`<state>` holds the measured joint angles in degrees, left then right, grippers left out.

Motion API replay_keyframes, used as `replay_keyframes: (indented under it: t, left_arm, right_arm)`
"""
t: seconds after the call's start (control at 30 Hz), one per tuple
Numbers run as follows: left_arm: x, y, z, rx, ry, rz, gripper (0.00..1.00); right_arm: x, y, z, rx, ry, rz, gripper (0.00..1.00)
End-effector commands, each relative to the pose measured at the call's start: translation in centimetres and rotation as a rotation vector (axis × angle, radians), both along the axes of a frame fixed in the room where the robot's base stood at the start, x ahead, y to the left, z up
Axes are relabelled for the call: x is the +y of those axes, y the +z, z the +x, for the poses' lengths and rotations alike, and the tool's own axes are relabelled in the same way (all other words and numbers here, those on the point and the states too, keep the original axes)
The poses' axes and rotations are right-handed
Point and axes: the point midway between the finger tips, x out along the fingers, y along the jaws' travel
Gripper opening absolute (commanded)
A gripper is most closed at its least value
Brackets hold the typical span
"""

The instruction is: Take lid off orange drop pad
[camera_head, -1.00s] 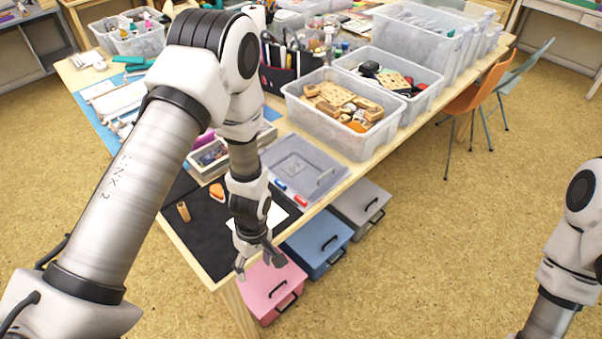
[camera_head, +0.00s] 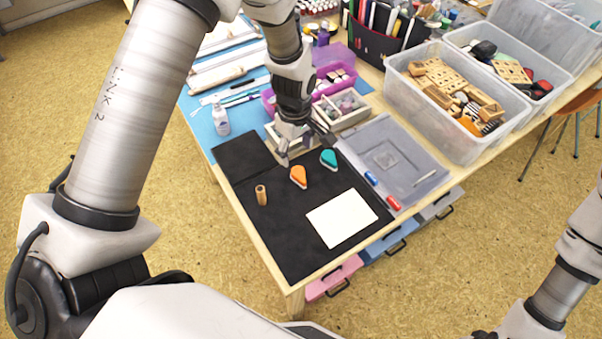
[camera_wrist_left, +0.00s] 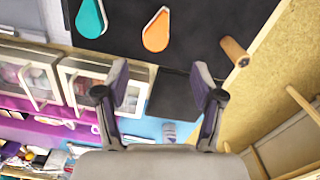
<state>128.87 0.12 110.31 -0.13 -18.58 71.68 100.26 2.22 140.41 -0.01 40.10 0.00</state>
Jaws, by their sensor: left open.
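The orange drop pad (camera_head: 298,176) lies on the black mat (camera_head: 290,248), its lid apparently on. It also shows at the top of the left wrist view (camera_wrist_left: 156,30). A teal drop pad (camera_head: 329,159) lies beside it to the right, and in the wrist view (camera_wrist_left: 91,18) to its left. My left gripper (camera_head: 308,152) is open and empty, above the mat's back edge, just behind the orange pad and apart from it. Its two spread fingers (camera_wrist_left: 160,84) show in the wrist view with nothing between them. My right gripper is out of view.
A wooden cylinder (camera_head: 261,195) stands on the mat, and a white paper (camera_head: 342,218) lies toward the front. A divided box (camera_head: 342,112) stands behind the gripper. A grey lidded tray (camera_head: 395,150) with red and blue pieces lies to the right.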

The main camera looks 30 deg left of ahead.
Motion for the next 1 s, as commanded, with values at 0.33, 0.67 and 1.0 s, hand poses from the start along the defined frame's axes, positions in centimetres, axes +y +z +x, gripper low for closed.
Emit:
replay_keyframes:
  t: [0.33,0.67,1.0]
  left_arm:
    - [0.1,-4.3,0.1,0.002,0.0,0.0,0.68]
    - [0.4,-8.7,0.4,0.001,-0.001,0.001,0.68]
    - [0.4,-8.7,0.4,0.0,-0.001,0.001,0.26]
  right_arm:
    - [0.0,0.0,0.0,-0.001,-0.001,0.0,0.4]
    - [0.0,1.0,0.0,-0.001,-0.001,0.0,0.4]
    - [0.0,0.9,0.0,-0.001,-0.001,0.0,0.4]
